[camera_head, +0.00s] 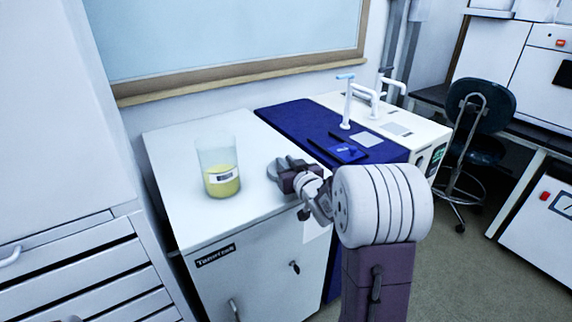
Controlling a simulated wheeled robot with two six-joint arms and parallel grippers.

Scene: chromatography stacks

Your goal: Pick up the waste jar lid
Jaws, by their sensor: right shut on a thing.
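The waste jar (218,166) is a clear glass with yellow liquid and a white label. It stands upright and uncovered on the white cabinet top. My right gripper (283,170) is to the right of the jar, low over the cabinet top. It is shut on a dark grey piece, which looks like the waste jar lid (294,161). The fingers partly hide the lid, and I cannot tell whether it still touches the surface. My left gripper is not in view.
A drawer unit (75,262) stands left. A chair (480,120) is at the right. The white top around the jar is clear.

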